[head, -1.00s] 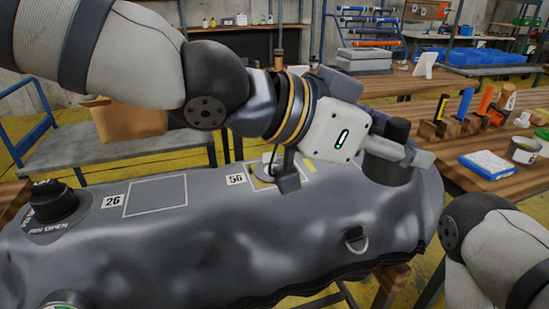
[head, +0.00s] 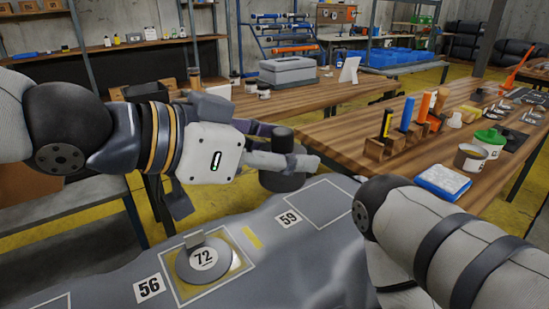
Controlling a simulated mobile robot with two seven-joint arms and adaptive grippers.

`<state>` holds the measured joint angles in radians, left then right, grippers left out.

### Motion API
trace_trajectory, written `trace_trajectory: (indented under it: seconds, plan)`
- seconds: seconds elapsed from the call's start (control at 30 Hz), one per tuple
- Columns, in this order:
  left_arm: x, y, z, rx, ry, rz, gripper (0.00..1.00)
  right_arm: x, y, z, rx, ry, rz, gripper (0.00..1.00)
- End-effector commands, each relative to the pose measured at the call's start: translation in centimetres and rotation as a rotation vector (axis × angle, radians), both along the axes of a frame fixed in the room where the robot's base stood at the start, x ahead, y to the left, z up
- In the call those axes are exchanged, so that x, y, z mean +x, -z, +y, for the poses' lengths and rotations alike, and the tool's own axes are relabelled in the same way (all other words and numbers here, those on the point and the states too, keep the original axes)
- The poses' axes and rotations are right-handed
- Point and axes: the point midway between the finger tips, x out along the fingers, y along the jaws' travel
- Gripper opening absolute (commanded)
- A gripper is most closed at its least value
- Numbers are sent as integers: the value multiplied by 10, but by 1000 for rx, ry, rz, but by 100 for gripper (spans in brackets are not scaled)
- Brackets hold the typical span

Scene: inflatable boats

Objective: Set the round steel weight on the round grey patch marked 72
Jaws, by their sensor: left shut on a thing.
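The round steel weight (head: 281,180) is a dark grey cylinder with a narrower knob on top. My left gripper (head: 286,153) is shut on its knob and holds it upright, past the grey boat's far edge in the picture. The round grey patch marked 72 (head: 190,272) lies lower left of the weight, clear of it. The patch sits on a yellowish area inside a white-outlined square, with a small upright tab at its back. Only my right arm shows at the right; its gripper is outside the picture.
The grey boat tube (head: 305,262) fills the lower middle, with labels 56 (head: 149,288) and 59 (head: 289,219). An empty outlined square (head: 325,203) lies beside 59. The wooden bench (head: 345,150) behind holds a blue-white pack (head: 443,182), tins and coloured tubes.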

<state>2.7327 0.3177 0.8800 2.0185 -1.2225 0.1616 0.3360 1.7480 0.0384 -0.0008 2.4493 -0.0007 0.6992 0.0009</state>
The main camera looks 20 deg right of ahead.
Motion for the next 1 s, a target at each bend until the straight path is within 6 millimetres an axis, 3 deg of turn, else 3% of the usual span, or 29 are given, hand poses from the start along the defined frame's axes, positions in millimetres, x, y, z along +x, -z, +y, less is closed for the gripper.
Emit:
trace_trajectory:
  seconds: [0.27, 0.43, 0.67, 0.8, 1.0]
  plan:
    - [4, 21, 67, -8, -4, -11, 0, 12, -12, 0, 0, 0, -42, 47]
    - [7, 63, 96, -8, -3, 5, 0, 2, -2, 0, 1, 0, -8, 47]
    - [8, 82, 113, -7, -1, -2, 0, 1, 0, 0, 0, 0, -3, 47]
    - [9, 114, 119, -12, -4, 14, 0, -13, 14, 0, 0, 0, 44, 47]
    - [8, 118, 118, -6, -2, -4, 0, -10, 11, 0, 0, -1, 34, 47]
